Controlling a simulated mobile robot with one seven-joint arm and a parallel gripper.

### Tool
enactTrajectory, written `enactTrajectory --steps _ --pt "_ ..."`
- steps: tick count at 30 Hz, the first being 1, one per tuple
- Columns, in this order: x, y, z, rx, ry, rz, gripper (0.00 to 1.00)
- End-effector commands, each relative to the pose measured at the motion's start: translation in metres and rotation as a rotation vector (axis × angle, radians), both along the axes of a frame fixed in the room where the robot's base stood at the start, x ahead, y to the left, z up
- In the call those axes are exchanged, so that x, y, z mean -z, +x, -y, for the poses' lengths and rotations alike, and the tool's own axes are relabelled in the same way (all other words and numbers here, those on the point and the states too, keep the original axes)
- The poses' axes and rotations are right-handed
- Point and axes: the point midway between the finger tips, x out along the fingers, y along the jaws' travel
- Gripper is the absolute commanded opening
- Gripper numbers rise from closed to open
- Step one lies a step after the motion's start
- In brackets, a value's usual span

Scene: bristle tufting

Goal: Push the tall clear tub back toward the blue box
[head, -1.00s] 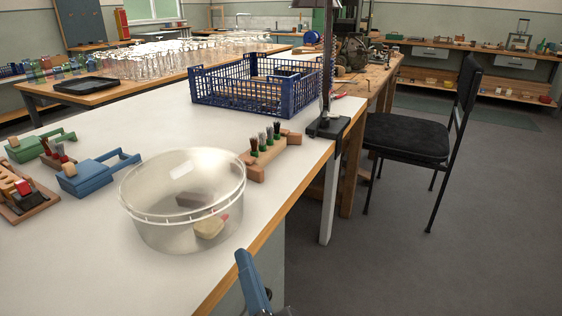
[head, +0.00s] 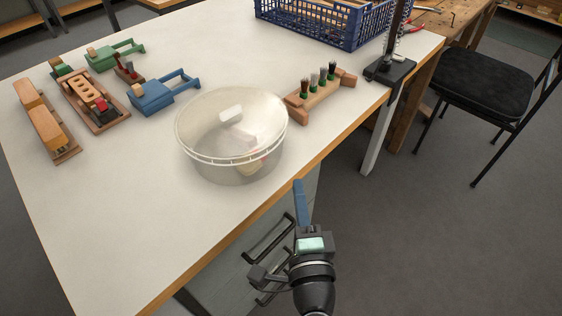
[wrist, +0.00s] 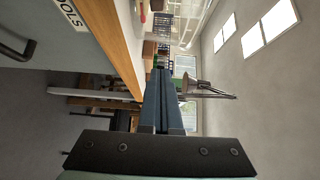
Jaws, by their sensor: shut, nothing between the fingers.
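The tall clear tub (head: 215,172) stands upright on the white table, near its right edge in the head view. Small items show blurred through its wall. The blue box (head: 318,25), an open lattice crate, stands at the table's far end, beyond the tub and to its right, cut by the picture's top. My gripper (head: 299,184) is beside the table's right edge, nearer to me than the tub and apart from it. Its blue fingers are shut and empty; they also show together in the wrist view (wrist: 160,85).
A wooden block with brush tufts (head: 320,86) stands between the tub and the crate, close to the tub's right. A black stand (head: 390,70) is at the table edge. A blue clamp (head: 152,98) is left of the tub. The near tabletop is clear.

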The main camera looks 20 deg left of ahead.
Motion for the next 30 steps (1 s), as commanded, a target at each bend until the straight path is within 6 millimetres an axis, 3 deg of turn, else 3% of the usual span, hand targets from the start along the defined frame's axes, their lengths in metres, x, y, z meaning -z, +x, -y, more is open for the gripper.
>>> enactTrajectory --steps 6,9,15,30 --pt "-0.002 0.038 -0.02 -0.002 -0.002 0.003 0.0" --pt "-0.002 0.04 -0.038 -0.005 -0.001 0.0 0.0" --pt "-0.001 0.045 -0.054 -0.002 0.0 -0.001 0.0" --pt "-0.001 0.047 -0.061 -0.002 -0.001 0.0 0.0"
